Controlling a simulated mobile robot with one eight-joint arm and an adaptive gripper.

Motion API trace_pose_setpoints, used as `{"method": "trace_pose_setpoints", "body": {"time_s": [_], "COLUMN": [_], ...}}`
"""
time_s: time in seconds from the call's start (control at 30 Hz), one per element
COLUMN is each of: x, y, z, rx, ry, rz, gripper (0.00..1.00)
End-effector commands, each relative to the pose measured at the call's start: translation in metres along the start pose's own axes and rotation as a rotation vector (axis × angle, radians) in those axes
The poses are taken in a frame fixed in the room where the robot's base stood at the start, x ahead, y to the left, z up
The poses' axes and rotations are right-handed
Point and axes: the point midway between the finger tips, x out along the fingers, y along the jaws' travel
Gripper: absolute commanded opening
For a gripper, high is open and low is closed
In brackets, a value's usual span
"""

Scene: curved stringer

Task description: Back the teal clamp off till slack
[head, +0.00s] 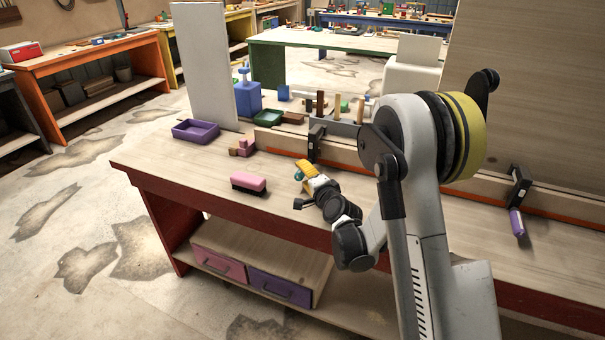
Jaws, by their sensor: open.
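The left clamp (315,143) is black and stands upright on the long curved wooden piece on the workbench. A small teal patch (298,175), which looks like its handle, shows at the tip of my gripper (303,170). My gripper is open, with yellow at its end, just in front of and below the black clamp body. The fingers hide most of the teal part, so I cannot tell whether they touch it or sit around it. The clamp's jaw contact is too small to make out.
A second black clamp (519,187) with a purple handle (517,223) stands to the right. A pink brush (248,182), small blocks (242,147) and a purple tray (195,131) lie on the left of the workbench (180,160). The front left bench top is mostly clear.

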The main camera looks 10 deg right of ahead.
Motion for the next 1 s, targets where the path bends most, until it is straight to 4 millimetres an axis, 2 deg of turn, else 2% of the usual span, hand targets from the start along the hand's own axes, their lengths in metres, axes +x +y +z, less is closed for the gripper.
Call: {"method": "trace_pose_setpoints", "body": {"time_s": [0.1,0.2,0.47,0.57,0.63,1.0], "x": [0.014,0.019,0.020,0.020,0.020,0.020], "y": [0.001,0.000,-0.001,-0.001,-0.001,-0.001], "z": [0.001,0.001,0.000,0.000,0.000,0.000], "rx": [-0.001,-0.001,-0.001,-0.001,-0.001,-0.010], "ry": [-0.001,0.000,0.000,0.000,0.000,0.000], "rz": [0.000,0.000,0.000,0.000,0.000,0.009], "gripper": [0.47,0.47,0.47,0.22,0.00,0.00]}}
